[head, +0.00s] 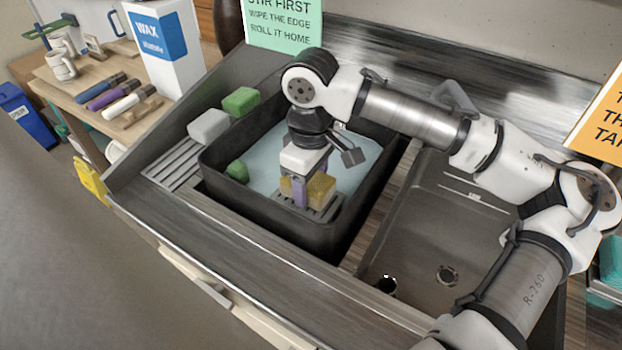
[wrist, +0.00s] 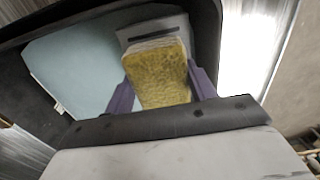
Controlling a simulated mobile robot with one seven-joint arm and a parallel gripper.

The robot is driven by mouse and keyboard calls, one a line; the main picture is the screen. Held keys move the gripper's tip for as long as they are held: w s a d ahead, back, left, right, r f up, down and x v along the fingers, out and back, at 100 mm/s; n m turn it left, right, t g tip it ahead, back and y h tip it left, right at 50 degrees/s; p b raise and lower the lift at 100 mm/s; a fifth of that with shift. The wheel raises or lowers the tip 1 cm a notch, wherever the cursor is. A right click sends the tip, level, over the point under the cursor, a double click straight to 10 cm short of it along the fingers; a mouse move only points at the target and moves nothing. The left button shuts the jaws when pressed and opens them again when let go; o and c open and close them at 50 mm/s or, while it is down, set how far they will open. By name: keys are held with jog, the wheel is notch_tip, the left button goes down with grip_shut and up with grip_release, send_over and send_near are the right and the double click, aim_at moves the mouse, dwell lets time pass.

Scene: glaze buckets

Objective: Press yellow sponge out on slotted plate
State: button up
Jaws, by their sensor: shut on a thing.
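The yellow sponge (head: 321,190) is between the purple fingers of my gripper (head: 300,192), at the near right corner of the black tub. The wrist view also shows the sponge (wrist: 158,75), with a finger of my gripper (wrist: 160,88) against each side. My gripper is shut on it. The grey slotted plate (head: 327,214) lies under the sponge in the head view; a slotted part of the plate (wrist: 150,35) shows beyond the sponge in the wrist view. I cannot tell whether the sponge touches the plate.
The black tub (head: 270,222) holds pale blue liquid (head: 262,150). A green sponge (head: 237,171) is by its left wall. A grey block (head: 208,127) and another green sponge (head: 241,101) lie on the left ledge. An empty sink (head: 440,220) is on the right.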

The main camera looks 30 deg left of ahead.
jog(key=shift+f+b, duration=0.6)
jog(key=shift+f, duration=0.55)
dwell(0.9)
jog(key=shift+f+p, duration=0.15)
jog(key=shift+p, duration=0.3)
dwell(2.3)
notch_tip(320, 180, up, 7)
jog(key=p, duration=0.7)
